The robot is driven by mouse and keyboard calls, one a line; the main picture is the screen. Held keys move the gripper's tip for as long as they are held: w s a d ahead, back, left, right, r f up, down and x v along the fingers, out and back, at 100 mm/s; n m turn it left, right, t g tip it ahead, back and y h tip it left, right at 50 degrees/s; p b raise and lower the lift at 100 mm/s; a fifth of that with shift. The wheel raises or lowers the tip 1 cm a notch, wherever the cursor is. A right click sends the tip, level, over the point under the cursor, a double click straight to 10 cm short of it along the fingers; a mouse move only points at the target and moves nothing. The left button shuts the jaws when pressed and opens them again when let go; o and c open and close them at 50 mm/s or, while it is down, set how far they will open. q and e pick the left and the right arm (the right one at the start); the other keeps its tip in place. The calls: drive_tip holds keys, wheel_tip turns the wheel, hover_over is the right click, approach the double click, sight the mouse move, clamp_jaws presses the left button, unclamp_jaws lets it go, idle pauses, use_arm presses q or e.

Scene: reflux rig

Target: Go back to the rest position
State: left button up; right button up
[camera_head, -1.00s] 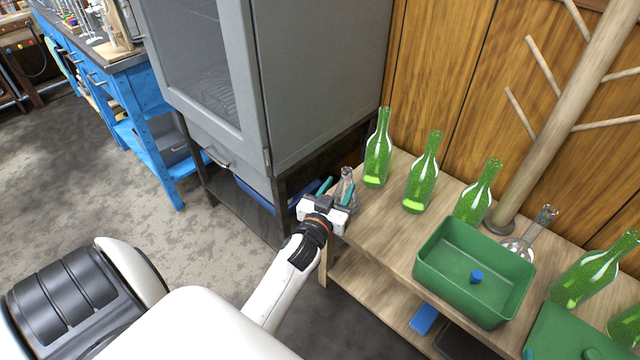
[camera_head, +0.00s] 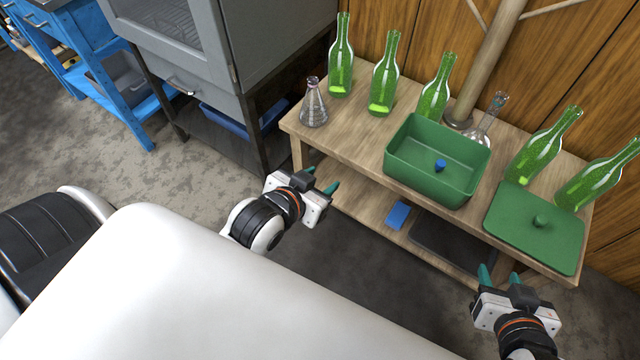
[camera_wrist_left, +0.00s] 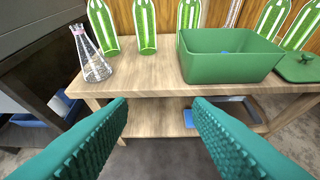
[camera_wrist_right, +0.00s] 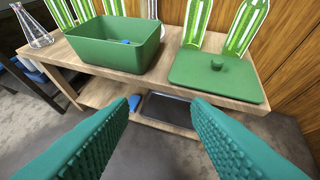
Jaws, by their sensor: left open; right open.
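My left gripper (camera_head: 322,188) is open and empty, in front of the wooden bench's (camera_head: 345,140) left part and apart from it. Its two teal fingers stand wide apart in the left wrist view (camera_wrist_left: 160,130). My right gripper (camera_head: 498,276) is open and empty in front of the bench's right end. Its spread teal fingers show in the right wrist view (camera_wrist_right: 160,130). A clear conical flask (camera_head: 313,106) with a pinkish ring at its neck stands upright on the bench's left end, apart from both grippers. It also shows in the left wrist view (camera_wrist_left: 90,58).
A green box (camera_head: 425,178) with a small blue piece (camera_head: 440,165) inside stands on the bench. A green lid (camera_head: 535,237) lies to its right. Several green bottles (camera_head: 385,75) and another clear flask (camera_head: 488,120) stand behind. A grey cabinet (camera_head: 240,50) stands left. Floor in front is clear.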

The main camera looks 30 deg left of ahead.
use_arm(q)
drive_tip(key=s, duration=0.1)
drive_tip(key=s+d, duration=0.1)
drive_tip(key=s+d+m+g+h, duration=0.1)
drive_tip(key=shift+d+r, duration=0.15)
drive_tip(key=shift+r, duration=0.15)
drive_tip(key=shift+w, duration=0.1)
